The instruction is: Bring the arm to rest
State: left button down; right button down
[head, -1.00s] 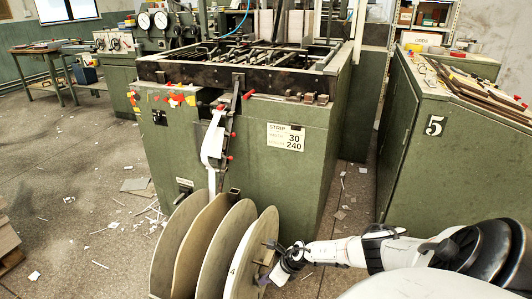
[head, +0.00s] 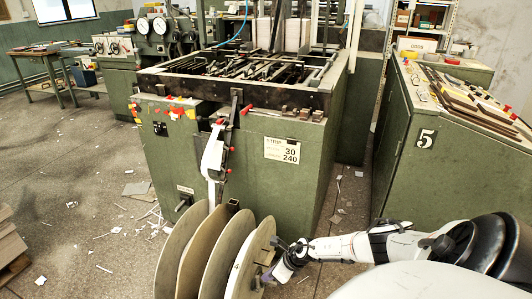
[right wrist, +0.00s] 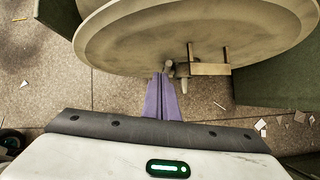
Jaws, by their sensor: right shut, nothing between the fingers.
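My right arm (head: 345,247) reaches in from the right edge in the head view. Its gripper (head: 268,277) is low in the picture, beside the rightmost of several large round discs (head: 255,262). In the right wrist view the two purple fingers (right wrist: 163,92) are together with nothing between them. Their tips are close to a small metal hub (right wrist: 183,70) with a bracket on the disc's face (right wrist: 240,30); I cannot tell whether they touch it. My left gripper is not in view.
The green feeder machine (head: 240,185) stands behind the discs, with a white strip (head: 213,150) running down its front. A green cabinet marked 5 (head: 405,140) stands at the right.

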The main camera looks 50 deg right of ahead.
jog(key=shift+s+d+r+p, duration=0.1)
jog(key=shift+s+r+p, duration=0.3)
jog(key=shift+r, duration=0.25)
jog(key=s+a+r+m+t+y, duration=0.1)
jog(key=s+a+m+t+y, duration=0.1)
jog(key=a+m, duration=0.9)
jog(key=s+a+r+m+t+y, duration=0.15)
jog(key=a+m, duration=0.35)
jog(key=a, duration=1.3)
jog(key=s+a+r+m+h, duration=0.1)
jog(key=s+r+m, duration=0.3)
jog(key=m, duration=0.5)
jog(key=s+a+r+m+h, duration=0.1)
jog(key=s+r+m, duration=0.3)
jog(key=s+m, duration=0.3)
jog(key=m+g, duration=0.1)
jog(key=m, duration=0.2)
jog(key=shift+a+m, duration=0.3)
jog(key=shift+w+r, duration=0.1)
